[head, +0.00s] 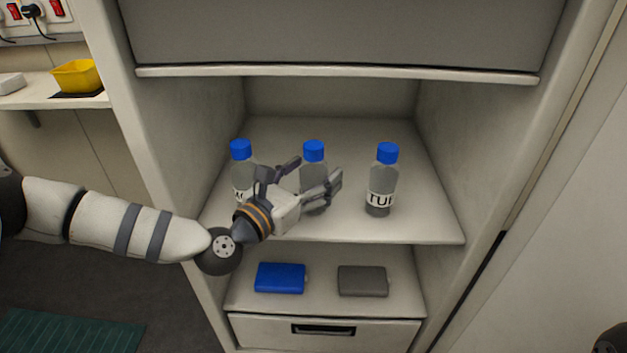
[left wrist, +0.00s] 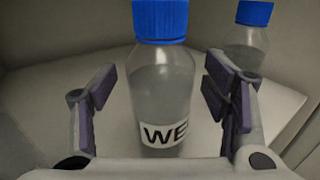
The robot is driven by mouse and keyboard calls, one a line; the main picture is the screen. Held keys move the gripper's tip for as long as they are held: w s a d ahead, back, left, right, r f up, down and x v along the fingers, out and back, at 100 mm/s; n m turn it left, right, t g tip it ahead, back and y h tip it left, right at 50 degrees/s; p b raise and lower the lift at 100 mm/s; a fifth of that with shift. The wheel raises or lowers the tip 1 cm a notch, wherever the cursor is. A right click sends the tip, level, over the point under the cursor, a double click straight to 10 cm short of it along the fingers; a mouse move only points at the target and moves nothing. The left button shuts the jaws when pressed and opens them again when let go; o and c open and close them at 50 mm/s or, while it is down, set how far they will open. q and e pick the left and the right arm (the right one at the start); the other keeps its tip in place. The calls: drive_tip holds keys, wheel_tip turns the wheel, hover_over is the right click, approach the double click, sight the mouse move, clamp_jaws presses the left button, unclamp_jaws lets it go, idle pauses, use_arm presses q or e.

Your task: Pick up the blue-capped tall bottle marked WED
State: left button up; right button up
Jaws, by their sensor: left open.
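Three clear bottles with blue caps stand upright in a row on the cabinet shelf (head: 420,226). The middle bottle (head: 314,152) is partly hidden behind my left gripper (head: 315,178) in the head view. In the left wrist view this bottle (left wrist: 162,85) shows a label reading "WE", with the rest cut off. It stands between and beyond the two open fingers of my left gripper (left wrist: 162,108), with a gap visible on both sides. The right bottle (head: 382,180) is labelled "TU" plus a partly legible letter. The left bottle (head: 241,155) has a mostly hidden label.
Cabinet side walls stand close on both sides, and a grey panel (head: 335,35) is above. A blue case (head: 280,278) and a grey case (head: 362,281) lie on the lower shelf. A neighbouring bottle (left wrist: 246,45) stands at right in the wrist view.

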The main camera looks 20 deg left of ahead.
use_arm(q)
drive_tip(key=shift+w+d, duration=0.1)
drive_tip(key=shift+w, duration=0.2)
drive_tip(key=c, duration=1.4)
drive_tip(key=shift+c, duration=0.2)
